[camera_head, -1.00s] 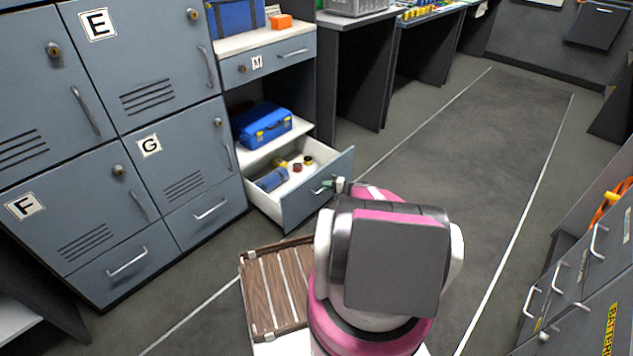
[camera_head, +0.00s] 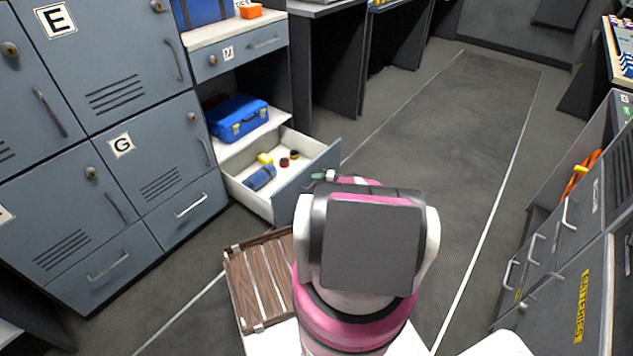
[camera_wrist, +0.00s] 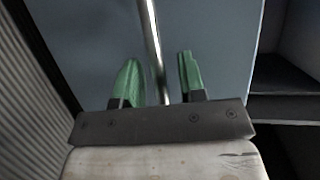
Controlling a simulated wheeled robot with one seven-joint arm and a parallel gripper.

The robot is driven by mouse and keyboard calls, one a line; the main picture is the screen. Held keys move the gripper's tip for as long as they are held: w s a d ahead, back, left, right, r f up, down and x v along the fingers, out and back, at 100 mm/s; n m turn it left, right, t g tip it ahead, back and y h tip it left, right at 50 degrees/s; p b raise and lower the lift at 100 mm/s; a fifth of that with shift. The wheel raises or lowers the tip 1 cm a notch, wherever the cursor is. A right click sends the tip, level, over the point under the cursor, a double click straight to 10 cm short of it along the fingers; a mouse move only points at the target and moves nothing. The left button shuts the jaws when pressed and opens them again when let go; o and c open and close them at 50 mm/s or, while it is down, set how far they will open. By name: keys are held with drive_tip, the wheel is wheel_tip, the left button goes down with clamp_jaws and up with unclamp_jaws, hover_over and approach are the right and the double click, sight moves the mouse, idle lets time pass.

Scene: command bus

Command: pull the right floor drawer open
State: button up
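The right floor drawer (camera_head: 308,182) is the low drawer under the open shelf, right of locker G, and it stands pulled out with its inside showing. Its metal handle (camera_wrist: 152,40) runs between the two green fingers of my gripper (camera_wrist: 158,75) in the wrist view. The fingers are apart, with a visible gap to the right of the bar; I cannot tell whether the left finger touches it. In the head view my gripper (camera_head: 324,177) is at the drawer front, and my arm hides part of the front.
A blue roll (camera_head: 260,177) and small yellow and red items lie in the drawer. A blue case (camera_head: 238,118) sits on the shelf above. A slatted wooden crate (camera_head: 258,280) is beside my arm. Grey cabinets (camera_head: 570,270) stand at right. The aisle floor (camera_head: 450,150) is clear.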

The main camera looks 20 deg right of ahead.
drive_tip(key=v, duration=1)
drive_tip(key=shift+s+d, duration=0.25)
drive_tip(key=shift+d, duration=0.05)
drive_tip(key=shift+a+r, duration=0.1)
